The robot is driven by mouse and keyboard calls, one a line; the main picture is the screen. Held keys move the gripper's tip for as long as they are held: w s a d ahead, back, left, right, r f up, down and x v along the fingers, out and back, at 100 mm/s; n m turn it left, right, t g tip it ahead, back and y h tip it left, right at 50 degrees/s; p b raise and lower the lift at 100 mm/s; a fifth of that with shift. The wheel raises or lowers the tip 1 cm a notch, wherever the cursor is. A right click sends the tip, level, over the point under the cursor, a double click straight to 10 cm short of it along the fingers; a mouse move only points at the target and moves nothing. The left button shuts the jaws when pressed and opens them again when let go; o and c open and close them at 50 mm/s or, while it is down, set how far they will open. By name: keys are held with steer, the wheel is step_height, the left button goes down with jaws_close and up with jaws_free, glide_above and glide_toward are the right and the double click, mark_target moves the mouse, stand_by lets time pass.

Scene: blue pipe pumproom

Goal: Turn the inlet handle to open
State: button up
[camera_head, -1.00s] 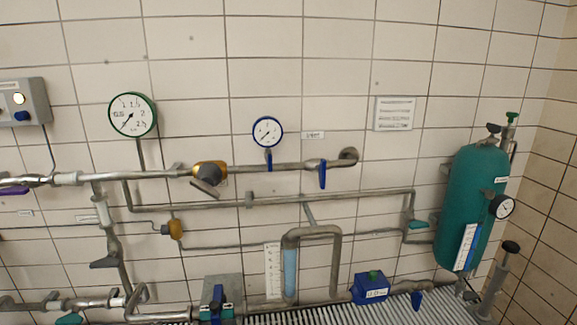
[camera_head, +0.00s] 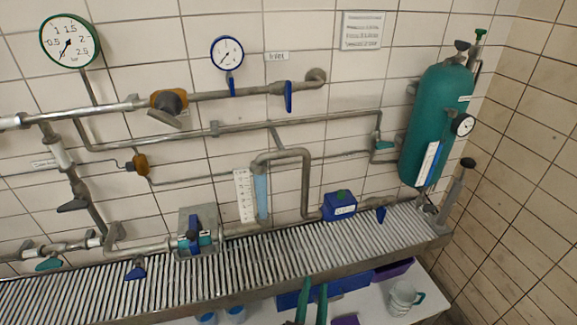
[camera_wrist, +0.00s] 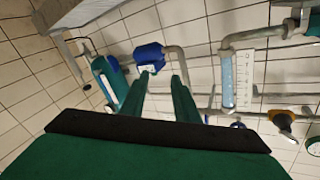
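A blue lever handle (camera_head: 288,97) hangs down, crosswise to the upper grey pipe, near the pipe's right end at the wall. A small label (camera_head: 277,56) above it looks like "INLET", though the text is hard to read. My gripper (camera_head: 315,283) shows at the bottom of the head view, well below and apart from the handle. Its two green fingers also show in the wrist view (camera_wrist: 160,78), spread with an empty gap between them. I cannot clearly pick out the handle in the wrist view.
A blue box (camera_head: 340,205), a glass level tube (camera_head: 261,198) and a grey pipe loop stand along the lower pipe. A green tank (camera_head: 438,125) is at the right. A slatted metal grate (camera_head: 100,288) runs below. A mug (camera_head: 402,297) stands on the white surface beneath.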

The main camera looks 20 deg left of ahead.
steer(key=w+a+r+n+y, duration=0.2)
steer(key=w+r, duration=0.4)
steer(key=r, duration=0.3)
steer(key=w+a+r+n+y, duration=0.2)
steer(key=w+r, duration=0.4)
steer(key=r, duration=0.4)
steer(key=w+a+r+n+g+y, duration=0.1)
steer(key=w+a+r+n+y, duration=0.1)
steer(key=w+r, duration=0.4)
steer(key=shift+a+r+n+y, duration=0.1)
steer(key=shift+a+r+y, duration=0.15)
steer(key=shift+r, duration=0.3)
steer(key=shift+a+r+n+y, duration=0.1)
steer(key=shift+a+r+y, duration=0.15)
steer(key=shift+r, duration=0.35)
steer(key=shift+a+r+n+y, duration=0.1)
steer(key=shift+a+r+y, duration=0.15)
steer(key=shift+r, duration=0.3)
steer(key=n+g, duration=0.2)
steer(key=n, duration=0.2)
glide_toward(290, 95)
steer(key=x, duration=1.1)
jaws_close()
